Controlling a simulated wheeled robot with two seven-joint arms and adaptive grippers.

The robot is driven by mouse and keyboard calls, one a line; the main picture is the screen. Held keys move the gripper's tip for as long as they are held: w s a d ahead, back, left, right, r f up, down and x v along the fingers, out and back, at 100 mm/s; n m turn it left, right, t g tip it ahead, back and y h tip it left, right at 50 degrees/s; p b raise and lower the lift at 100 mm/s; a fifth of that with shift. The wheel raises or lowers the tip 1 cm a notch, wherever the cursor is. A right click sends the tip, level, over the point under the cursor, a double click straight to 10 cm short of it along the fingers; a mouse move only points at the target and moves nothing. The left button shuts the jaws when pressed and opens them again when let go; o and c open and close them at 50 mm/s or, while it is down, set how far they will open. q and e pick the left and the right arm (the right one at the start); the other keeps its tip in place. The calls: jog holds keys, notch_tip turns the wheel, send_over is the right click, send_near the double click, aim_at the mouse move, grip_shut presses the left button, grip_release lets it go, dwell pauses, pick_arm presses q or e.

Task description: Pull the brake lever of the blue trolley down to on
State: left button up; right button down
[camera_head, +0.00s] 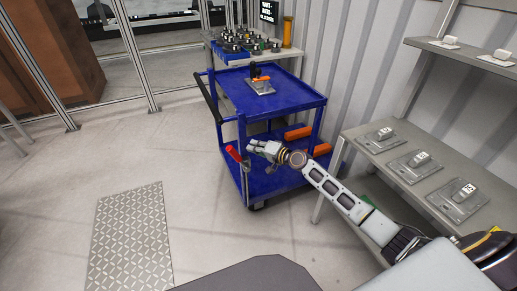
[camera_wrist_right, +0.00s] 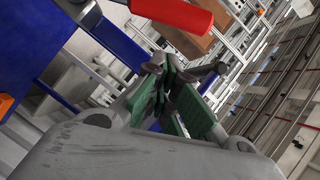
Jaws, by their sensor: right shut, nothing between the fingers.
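The blue trolley (camera_head: 275,100) stands ahead, with an upper tray and a lower shelf. Its brake lever has a red grip (camera_head: 233,153) and sits at the trolley's near left side, slanting. The red grip (camera_wrist_right: 172,13) also shows at the top of the right wrist view, with a grey metal end. My right gripper (camera_head: 252,147) is shut and empty, just right of the red grip. In the right wrist view its green-padded fingers (camera_wrist_right: 178,100) lie below the grip, apparently apart from it. My left gripper is not in view.
A shelf rack (camera_head: 385,150) with several grey plates stands right of the trolley, close to my right arm. A grey fixture with an orange part (camera_head: 261,85) lies on the trolley's upper tray. Orange blocks lie on the lower shelf. The floor left of the trolley is free, with a tread plate (camera_head: 130,238).

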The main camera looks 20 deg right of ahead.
aim_at(238, 158)
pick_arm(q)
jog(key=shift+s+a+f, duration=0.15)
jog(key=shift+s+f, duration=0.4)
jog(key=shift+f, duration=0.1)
pick_arm(e)
jog(key=a, duration=0.1)
jog(key=a+f, duration=0.1)
jog(key=w+a, duration=0.1)
jog(key=shift+a+f, duration=0.3)
jog(key=shift+f, duration=0.05)
pick_arm(q)
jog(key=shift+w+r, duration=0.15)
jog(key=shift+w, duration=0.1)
jog(key=shift+p, duration=0.35)
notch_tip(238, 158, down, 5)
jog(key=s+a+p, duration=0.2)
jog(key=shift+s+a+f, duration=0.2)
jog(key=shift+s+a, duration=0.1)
pick_arm(e)
jog(key=shift+a+n+h, duration=0.3)
jog(key=shift+a, duration=0.2)
